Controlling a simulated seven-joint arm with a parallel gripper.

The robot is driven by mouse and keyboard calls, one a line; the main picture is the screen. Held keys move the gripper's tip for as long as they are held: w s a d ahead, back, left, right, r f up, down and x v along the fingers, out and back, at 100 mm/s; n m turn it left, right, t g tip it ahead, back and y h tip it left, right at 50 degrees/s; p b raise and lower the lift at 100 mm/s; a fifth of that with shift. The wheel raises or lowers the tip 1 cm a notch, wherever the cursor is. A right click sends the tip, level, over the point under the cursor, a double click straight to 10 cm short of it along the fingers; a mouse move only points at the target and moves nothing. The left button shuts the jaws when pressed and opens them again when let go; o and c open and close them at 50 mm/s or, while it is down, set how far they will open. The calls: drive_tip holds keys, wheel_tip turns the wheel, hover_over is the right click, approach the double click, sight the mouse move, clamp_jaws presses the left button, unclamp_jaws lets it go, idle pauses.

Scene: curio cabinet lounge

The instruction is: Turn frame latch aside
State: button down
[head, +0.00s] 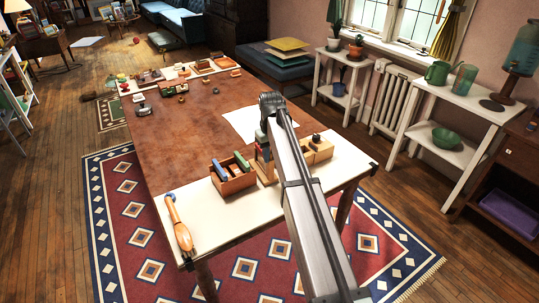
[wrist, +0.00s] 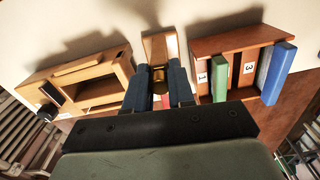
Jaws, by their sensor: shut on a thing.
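A small light-wood frame (wrist: 160,46) stands upright in the middle of the wrist view. It also shows in the head view (head: 266,170), partly behind my arm. A small brass-coloured piece (wrist: 158,78), which looks like the frame latch, is at its front. My gripper (wrist: 158,88) has its two blue fingers on either side of this piece and is shut on it. The fingers hide much of the piece, so its exact angle cannot be told. In the head view my arm covers the gripper's contact.
A reddish wooden box (wrist: 222,44) with numbered upright pieces stands close on the right in the wrist view. A light-wood box (wrist: 82,72) with a black knob stands close on the left. A wooden-handled object (head: 179,226) lies at the table's near left corner. The brown table middle (head: 190,128) is mostly clear.

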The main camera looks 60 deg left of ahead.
drive_tip(key=m, duration=0.9)
drive_tip(key=shift+w, duration=0.1)
drive_tip(key=m, duration=0.4)
drive_tip(key=shift+m, duration=2)
drive_tip(key=c, duration=0.9)
unclamp_jaws()
drive_tip(key=shift+r, duration=0.1)
wheel_tip(320, 180, up, 14)
drive_tip(key=shift+f, duration=0.2)
